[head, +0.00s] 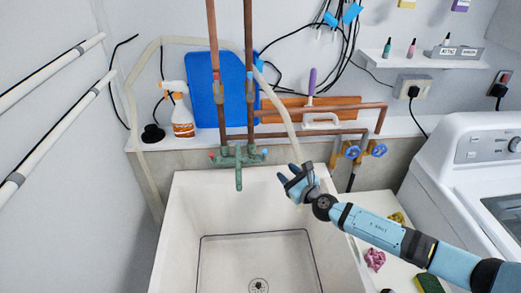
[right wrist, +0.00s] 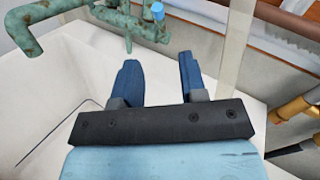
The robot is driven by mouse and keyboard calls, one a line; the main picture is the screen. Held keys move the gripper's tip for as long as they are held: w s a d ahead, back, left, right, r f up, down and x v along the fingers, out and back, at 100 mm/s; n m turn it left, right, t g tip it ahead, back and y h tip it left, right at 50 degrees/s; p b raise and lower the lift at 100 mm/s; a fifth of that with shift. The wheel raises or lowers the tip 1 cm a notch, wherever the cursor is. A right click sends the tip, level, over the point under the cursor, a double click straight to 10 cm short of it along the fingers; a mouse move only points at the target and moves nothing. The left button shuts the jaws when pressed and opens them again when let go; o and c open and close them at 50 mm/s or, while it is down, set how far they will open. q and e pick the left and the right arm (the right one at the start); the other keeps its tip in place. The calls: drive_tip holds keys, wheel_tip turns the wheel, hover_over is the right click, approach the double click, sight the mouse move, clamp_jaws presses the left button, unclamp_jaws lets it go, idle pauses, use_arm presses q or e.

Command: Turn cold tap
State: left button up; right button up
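A weathered green tap (head: 238,160) is fixed above the back edge of a white sink. It has a red-marked handle (head: 211,155) on its left and a cold handle with a small blue mark (head: 265,152) on its right. In the right wrist view the blue-marked cold handle (right wrist: 158,12) is at the top, beyond the fingertips. My right gripper (head: 286,179) is over the back right of the sink, right of and a little below the cold handle, apart from it. Its two blue fingers (right wrist: 158,64) are spread with nothing between them. My left gripper is not in view.
The white sink (head: 185,215) is empty below the tap. Copper pipes (head: 249,60) rise behind it. A pale hose (head: 283,105) hangs near my right gripper. Two blue valve wheels (head: 365,151) and a washing machine (head: 475,165) stand to the right.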

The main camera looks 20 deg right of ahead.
sight(264, 156)
drive_tip(key=b+x, duration=0.1)
drive_tip(key=x, duration=1.1)
drive_tip(key=shift+w+a, duration=0.15)
drive_tip(key=shift+w, duration=0.15)
drive_tip(key=shift+r, duration=0.1)
drive_tip(key=shift+c, duration=0.5)
clamp_jaws()
